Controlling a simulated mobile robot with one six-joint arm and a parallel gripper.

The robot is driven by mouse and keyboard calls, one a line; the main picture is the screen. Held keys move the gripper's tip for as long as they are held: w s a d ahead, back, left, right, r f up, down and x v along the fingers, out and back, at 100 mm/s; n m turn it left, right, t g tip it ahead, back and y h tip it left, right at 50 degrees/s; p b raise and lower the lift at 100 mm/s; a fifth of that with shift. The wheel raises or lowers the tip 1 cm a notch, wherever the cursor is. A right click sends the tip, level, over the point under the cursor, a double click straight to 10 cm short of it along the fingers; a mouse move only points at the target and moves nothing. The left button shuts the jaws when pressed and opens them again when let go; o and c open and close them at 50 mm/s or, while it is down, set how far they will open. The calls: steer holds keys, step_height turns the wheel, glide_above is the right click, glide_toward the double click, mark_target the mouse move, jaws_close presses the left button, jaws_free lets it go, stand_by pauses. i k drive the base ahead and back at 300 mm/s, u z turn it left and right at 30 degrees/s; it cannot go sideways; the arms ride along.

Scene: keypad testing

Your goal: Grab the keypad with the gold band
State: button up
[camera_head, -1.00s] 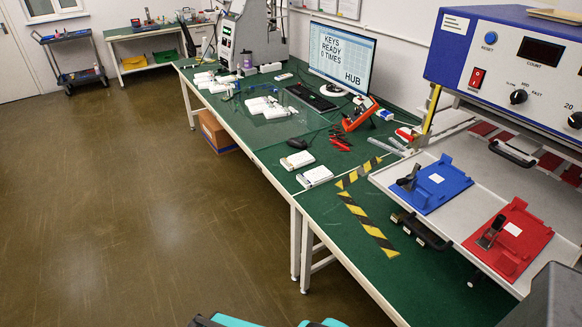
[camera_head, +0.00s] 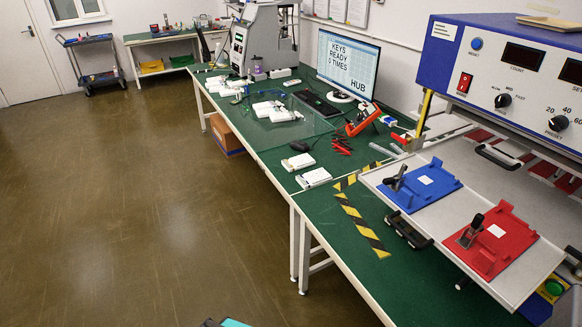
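Two white keypads lie flat on the green bench top, a farther keypad (camera_head: 298,162) and a nearer keypad (camera_head: 314,177). More white keypads (camera_head: 270,110) lie in a group farther back along the bench. They are too small for me to make out a gold band on any of them. My gripper is not in view; only a small teal and dark piece, likely of my own arm, shows at the bottom edge.
The green bench (camera_head: 335,215) has yellow-black tape (camera_head: 362,228). At right, a tester's tray (camera_head: 455,205) holds a blue fixture (camera_head: 420,185) and a red fixture (camera_head: 490,240). The floor (camera_head: 150,220) at left is clear.

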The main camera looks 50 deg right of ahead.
mark_target(296, 162)
steer(key=z, duration=0.15)
steer(key=i, duration=0.95)
steer(key=u, duration=0.1)
